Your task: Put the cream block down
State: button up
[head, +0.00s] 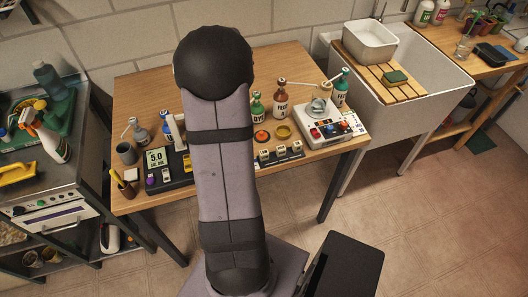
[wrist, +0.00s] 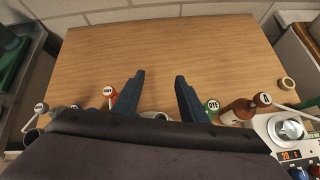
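My gripper (wrist: 160,84) shows in the wrist view with its two dark fingers spread apart over the table. No block shows between the fingertips. In the head view my own arm hides the gripper. Small cream blocks with dark marks, (head: 264,154), (head: 281,152) and (head: 297,147), sit in a row on a dark strip at the table's front, right of my arm.
The wooden table (wrist: 160,50) is bare across its far part. Bottles stand near the gripper, including a brown one (wrist: 236,110). A sink (head: 440,65) adjoins on the right.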

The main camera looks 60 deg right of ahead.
jog(key=s+a+f+n+g+p, duration=0.1)
jog(key=s+a+n+g+p, duration=0.15)
jog(key=a, duration=0.55)
jog(key=s+a+f+n+g+p, duration=0.1)
jog(key=a+f+n+g+p, duration=0.15)
jog(key=a, duration=0.45)
jog(key=s+a+f+n+g+p, duration=0.15)
jog(key=a+g, duration=0.25)
jog(key=a, duration=0.4)
jog(key=m+g+b, duration=0.5)
jog(key=m+b, duration=0.8)
jog(key=m, duration=0.6)
send_near(264, 152)
jog(key=shift+w+a+f+h, duration=0.2)
jog(key=shift+w+a+h, duration=0.1)
jog(key=shift+w+a, duration=0.2)
jog(key=shift+s+d+f+m+g+b, duration=0.1)
jog(key=shift+s+d+m+g+b, duration=0.2)
jog(key=shift+m, duration=0.45)
jog(key=shift+s+d+f+m+g+b, duration=0.1)
jog(key=shift+s+d+m+g+b, duration=0.25)
jog(key=shift+m, duration=0.35)
